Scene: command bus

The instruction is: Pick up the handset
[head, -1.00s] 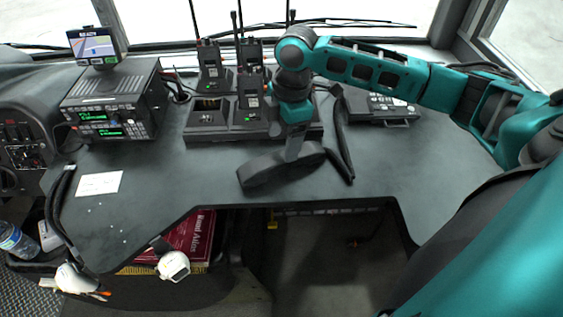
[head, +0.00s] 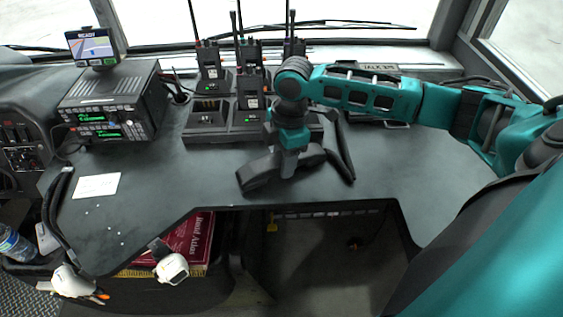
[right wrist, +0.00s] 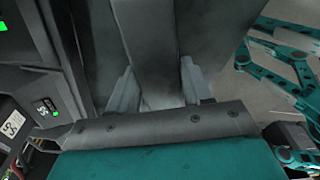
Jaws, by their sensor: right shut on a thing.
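The dark grey handset (head: 256,174) lies on the dashboard counter, left of the centre of the head view. My right gripper (head: 287,168) is over its middle, reaching down from above. In the right wrist view the handset (right wrist: 150,35) shows as a dark bar between the two pale fingers of my right gripper (right wrist: 157,88), which is shut on it. Whether the handset is clear of the counter I cannot tell.
Several walkie-talkies (head: 252,90) stand in a charger block (head: 205,135) behind the handset. A radio unit (head: 115,100) with a small screen (head: 92,45) is at the left. A dark strap-like piece (head: 338,150) lies right of the gripper. The counter front-left is mostly clear, with a white card (head: 97,185).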

